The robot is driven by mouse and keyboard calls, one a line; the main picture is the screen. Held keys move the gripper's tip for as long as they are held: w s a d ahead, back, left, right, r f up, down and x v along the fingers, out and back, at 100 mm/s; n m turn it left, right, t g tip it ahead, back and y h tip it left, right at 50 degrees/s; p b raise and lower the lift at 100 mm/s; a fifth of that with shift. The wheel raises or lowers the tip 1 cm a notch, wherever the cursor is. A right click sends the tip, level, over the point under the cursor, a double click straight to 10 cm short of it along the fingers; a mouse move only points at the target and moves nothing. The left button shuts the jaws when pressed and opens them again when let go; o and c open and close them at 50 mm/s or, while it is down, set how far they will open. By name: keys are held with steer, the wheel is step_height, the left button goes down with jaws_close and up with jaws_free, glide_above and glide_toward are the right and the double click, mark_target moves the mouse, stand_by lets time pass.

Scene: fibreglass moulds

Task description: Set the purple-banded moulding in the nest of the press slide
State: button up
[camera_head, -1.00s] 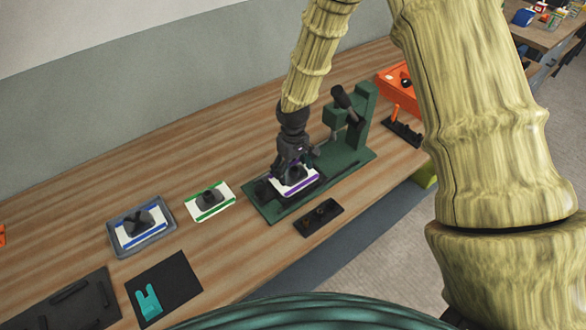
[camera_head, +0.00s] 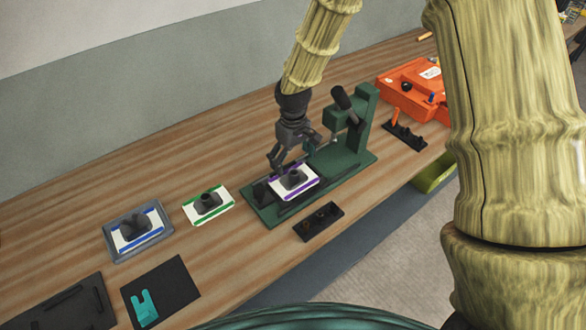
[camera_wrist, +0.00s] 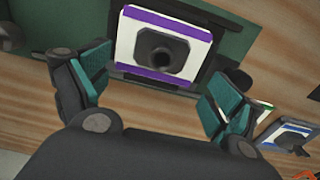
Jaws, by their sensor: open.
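The purple-banded moulding (camera_head: 293,182), a white plate with purple edge bands and a dark raised boss, lies on the slide of the green press (camera_head: 345,150). In the wrist view the moulding (camera_wrist: 136,50) sits flat over a dark nest (camera_wrist: 205,64), whose rim shows beside and below it. Whether it is fully seated I cannot tell. My gripper (camera_head: 278,166) is open and empty, just above and behind the moulding. In the wrist view its fingers (camera_wrist: 153,88) stand apart, clear of the boss.
A green-banded moulding (camera_head: 221,205) lies on the bench left of the press, and a blue-banded one (camera_head: 150,232) rests in a grey tray (camera_head: 112,244). A small black fixture (camera_head: 318,222) lies in front of the press. An orange case (camera_head: 410,102) stands at the right.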

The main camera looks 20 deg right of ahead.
step_height(320, 180, up, 7)
steer(key=b, duration=0.1)
steer(key=shift+f+b, duration=0.2)
steer(key=shift+b, duration=0.15)
stand_by(0.4)
